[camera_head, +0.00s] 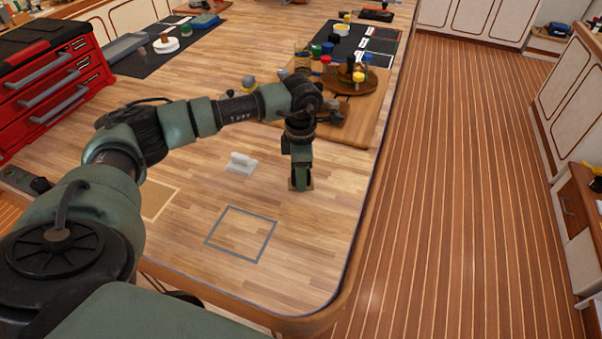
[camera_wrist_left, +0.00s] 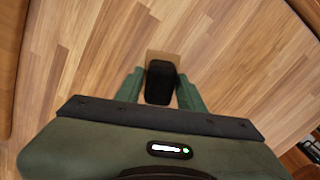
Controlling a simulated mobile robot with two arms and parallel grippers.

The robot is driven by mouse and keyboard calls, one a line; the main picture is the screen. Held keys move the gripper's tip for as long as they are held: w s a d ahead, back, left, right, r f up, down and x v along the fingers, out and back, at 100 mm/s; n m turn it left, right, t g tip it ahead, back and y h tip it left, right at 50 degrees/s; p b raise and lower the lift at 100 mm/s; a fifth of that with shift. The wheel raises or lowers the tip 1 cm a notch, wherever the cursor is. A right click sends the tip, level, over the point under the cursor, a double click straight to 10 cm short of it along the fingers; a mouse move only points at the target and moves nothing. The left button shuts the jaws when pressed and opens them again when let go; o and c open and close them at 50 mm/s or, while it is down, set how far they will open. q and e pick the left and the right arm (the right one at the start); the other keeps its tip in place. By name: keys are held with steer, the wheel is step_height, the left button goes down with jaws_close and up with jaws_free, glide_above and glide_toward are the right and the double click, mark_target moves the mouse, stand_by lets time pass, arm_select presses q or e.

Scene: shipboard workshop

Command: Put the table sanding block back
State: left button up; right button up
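The sanding block, with a black grip on a tan base, stands on the wooden table top (camera_head: 330,225). In the wrist view its black grip (camera_wrist_left: 160,82) lies between the fingers of my left gripper (camera_wrist_left: 160,88), with narrow gaps on both sides. The fingers are open around it. In the head view my left gripper (camera_head: 300,178) points straight down at the table, and only a bit of the tan base (camera_head: 308,186) shows below it. A dark grey square outline (camera_head: 241,234) is marked on the table in front, to the left. My right gripper is not in view.
A white handled block (camera_head: 240,165) stands left of my gripper, near a yellow outline (camera_head: 158,201) partly behind my arm. Behind is a wooden board (camera_head: 362,128) with jars and a round tray (camera_head: 350,84). A red toolbox (camera_head: 45,85) stands at left. The front right table is clear.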

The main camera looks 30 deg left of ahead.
arm_select(q)
steer(key=shift+o, duration=0.5)
steer(key=shift+r, duration=0.3)
step_height(320, 180, up, 12)
steer(key=b, duration=0.3)
steer(key=shift+b, duration=0.35)
